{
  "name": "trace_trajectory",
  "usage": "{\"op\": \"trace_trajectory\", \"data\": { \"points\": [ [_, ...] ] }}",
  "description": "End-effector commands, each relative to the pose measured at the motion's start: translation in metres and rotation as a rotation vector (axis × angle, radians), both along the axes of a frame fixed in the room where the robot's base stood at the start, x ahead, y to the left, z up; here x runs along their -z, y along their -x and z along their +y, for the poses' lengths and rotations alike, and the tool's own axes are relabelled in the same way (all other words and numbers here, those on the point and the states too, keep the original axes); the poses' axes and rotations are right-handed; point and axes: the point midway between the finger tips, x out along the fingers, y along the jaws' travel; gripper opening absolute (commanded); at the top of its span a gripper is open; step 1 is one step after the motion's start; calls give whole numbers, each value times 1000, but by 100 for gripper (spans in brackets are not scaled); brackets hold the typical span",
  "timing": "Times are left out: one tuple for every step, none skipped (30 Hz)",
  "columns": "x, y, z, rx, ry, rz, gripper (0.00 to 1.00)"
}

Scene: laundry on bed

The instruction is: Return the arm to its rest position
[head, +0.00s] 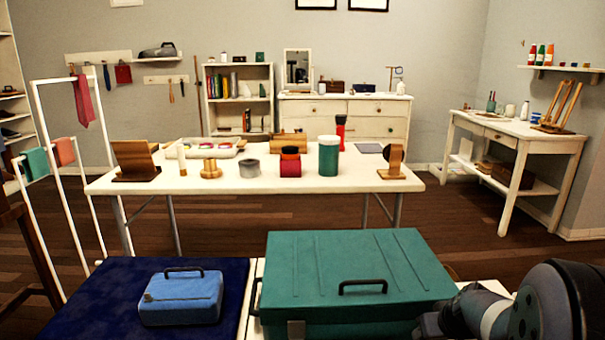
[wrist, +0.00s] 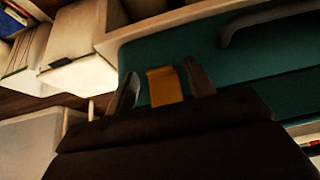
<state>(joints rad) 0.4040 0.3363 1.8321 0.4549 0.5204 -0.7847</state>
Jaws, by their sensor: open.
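My gripper (wrist: 161,88) shows in the wrist view with its two dark fingers apart. A yellow-orange piece (wrist: 164,86) appears between the fingers; I cannot tell whether it touches them or what it belongs to. Behind them is a teal surface (wrist: 270,62) with a dark handle at the upper right. In the head view my arm (head: 545,305) is at the bottom right, beside a large shut teal case (head: 340,262). The gripper itself cannot be made out in the head view.
A blue case (head: 181,298) lies on a dark blue cloth (head: 105,290) at the lower left. A white table (head: 235,183) with several small items stands beyond the teal case. A drying rack (head: 62,200) stands at the left. The wooden floor (head: 480,240) is clear at the right.

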Motion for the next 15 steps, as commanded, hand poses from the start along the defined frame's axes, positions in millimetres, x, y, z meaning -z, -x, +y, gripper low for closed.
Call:
{"op": "trace_trajectory", "data": {
  "points": [
    [-6, 0, 0, -1, -1, 15, 51],
    [-6, 1, 0, -2, 0, 22, 51],
    [-6, 1, 0, -2, 0, 31, 51],
    [-7, 1, 0, -2, 0, 38, 51],
    [-7, 1, 0, -1, 0, 45, 51],
    [-7, 2, 0, -2, 1, 56, 51],
    [-7, 2, 0, -2, 1, 63, 51],
    [-8, 2, 0, -2, 1, 70, 51],
    [-8, 2, 0, -1, 1, 80, 51],
    [-8, 3, 0, -1, 1, 88, 51],
    [-8, 3, 0, -1, 2, 95, 51],
    [-9, 3, 0, -1, 2, 105, 51],
    [-9, 3, 0, -1, 4, 113, 51],
    [-9, 4, 0, 0, 3, 122, 51],
    [-9, 4, 0, -1, 3, 132, 51]
  ]
}}
